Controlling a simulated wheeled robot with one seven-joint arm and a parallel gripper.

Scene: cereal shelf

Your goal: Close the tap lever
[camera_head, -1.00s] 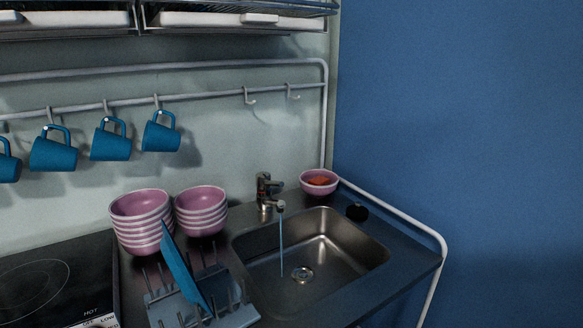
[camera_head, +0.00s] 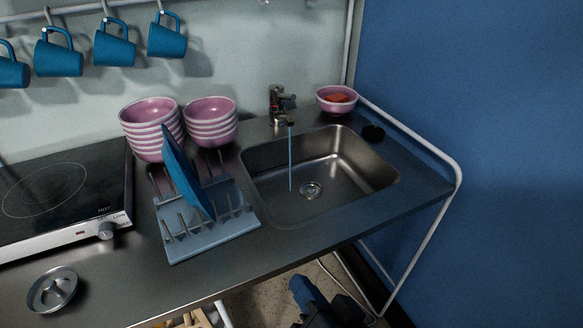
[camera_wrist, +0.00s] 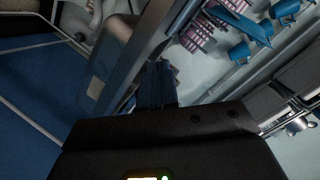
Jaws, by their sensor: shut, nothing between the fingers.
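The tap (camera_head: 277,103) stands at the back edge of the sink in the head view, with its lever on top. A thin stream of water (camera_head: 290,160) runs from its spout into the steel sink (camera_head: 345,170). My gripper (camera_wrist: 158,66) is shut and empty in the wrist view, its fingers together. A dark and blue part of my arm shows low in the head view, in front of and below the counter edge, well apart from the tap. I cannot clearly make out the tap in the wrist view.
A pink bowl (camera_head: 338,99) with something orange-red stands right of the tap. Stacked pink bowls (camera_head: 210,122) and a dish rack (camera_head: 210,236) with a blue plate (camera_head: 186,176) stand left of the sink. Blue mugs (camera_head: 115,44) hang above. A rail (camera_head: 412,133) bounds the counter's right end.

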